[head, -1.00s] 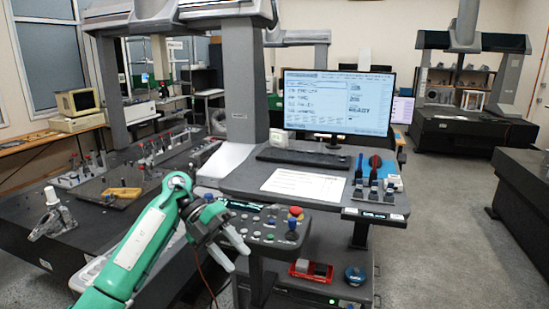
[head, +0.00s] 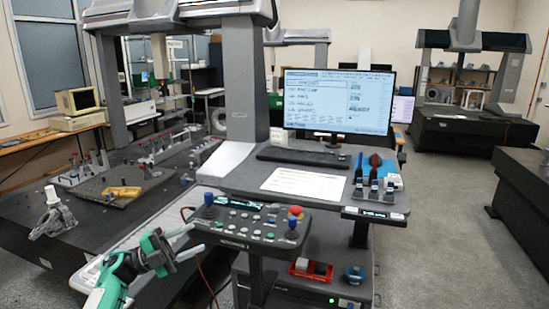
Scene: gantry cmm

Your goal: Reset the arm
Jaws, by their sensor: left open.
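My left gripper (head: 192,240) is at the lower left of the head view, at the end of my green and white arm. Its two grey fingers are spread apart, point right and hold nothing. It is just left of the control panel (head: 246,231), which carries joysticks, several buttons and a red knob (head: 295,212). A gap to the panel's left edge looks small, but I cannot tell whether they touch. The left blue joystick (head: 209,201) stands upright, clear of the fingers. My right gripper does not show.
A desk holds a monitor (head: 338,100), a keyboard (head: 303,157), a paper sheet (head: 305,184) and a probe rack (head: 376,190). A dark granite table (head: 45,237) with fixtures is at left. A red tray (head: 312,269) sits on the lower shelf. The floor at right is clear.

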